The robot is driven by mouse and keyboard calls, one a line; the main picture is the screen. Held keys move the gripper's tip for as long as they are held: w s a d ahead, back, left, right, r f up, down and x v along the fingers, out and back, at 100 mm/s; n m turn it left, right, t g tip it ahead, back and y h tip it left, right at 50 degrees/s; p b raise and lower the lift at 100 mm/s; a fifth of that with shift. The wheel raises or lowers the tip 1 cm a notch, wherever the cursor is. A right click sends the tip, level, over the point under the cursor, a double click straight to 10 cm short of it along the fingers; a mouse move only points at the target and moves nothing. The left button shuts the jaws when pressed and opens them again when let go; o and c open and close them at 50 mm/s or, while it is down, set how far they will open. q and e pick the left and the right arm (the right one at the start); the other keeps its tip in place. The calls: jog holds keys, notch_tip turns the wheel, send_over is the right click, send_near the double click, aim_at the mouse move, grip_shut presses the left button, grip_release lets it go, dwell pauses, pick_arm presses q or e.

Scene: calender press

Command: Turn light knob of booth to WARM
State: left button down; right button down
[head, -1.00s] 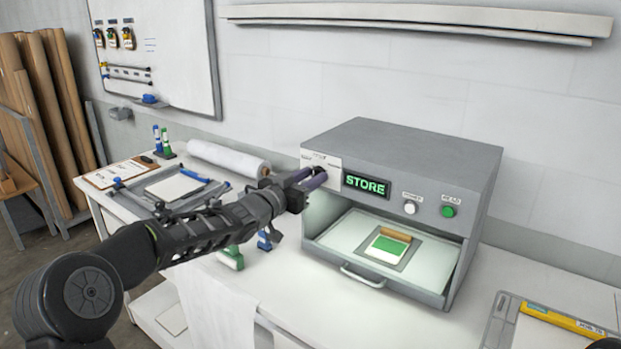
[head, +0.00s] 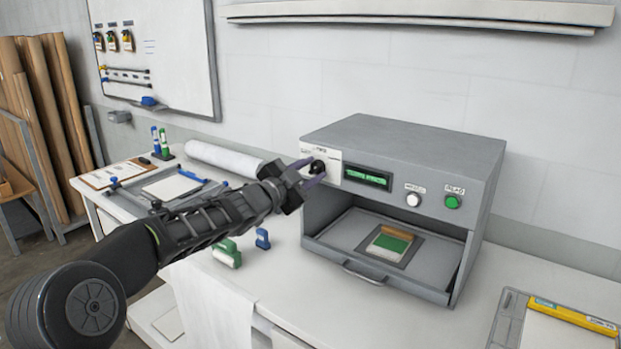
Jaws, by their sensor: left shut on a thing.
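The grey booth (head: 400,140) stands on the white table, with an open tray front. Its black light knob (head: 318,167) sits on a white label plate at the upper left of the front. My left gripper (head: 311,175) reaches in from the left and is shut on the knob; its fingers partly cover the knob and label, so the pointer is hard to read. The display (head: 367,177) beside the knob shows dim green text too small to read. The booth's interior is grey and unlit. My right gripper is not in view.
A white button (head: 413,200) and a green button (head: 452,202) are on the booth's right front. A green and white sample with a brown roller (head: 392,243) lies in the tray. Green and blue clamps (head: 263,239) stand left of the booth.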

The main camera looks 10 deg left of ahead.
pick_arm(q)
jog(key=shift+f+m+b, duration=0.1)
jog(key=shift+m+b, duration=0.7)
jog(key=shift+m, duration=1.2)
jog(key=c, duration=1)
grip_release()
jog(key=shift+c, duration=0.2)
jog(key=shift+s, duration=0.1)
jog(key=b+v, duration=0.1)
jog(key=v, duration=0.6)
jog(key=shift+s+b, duration=0.3)
jog(key=shift+b, duration=0.05)
jog(key=shift+a, duration=0.1)
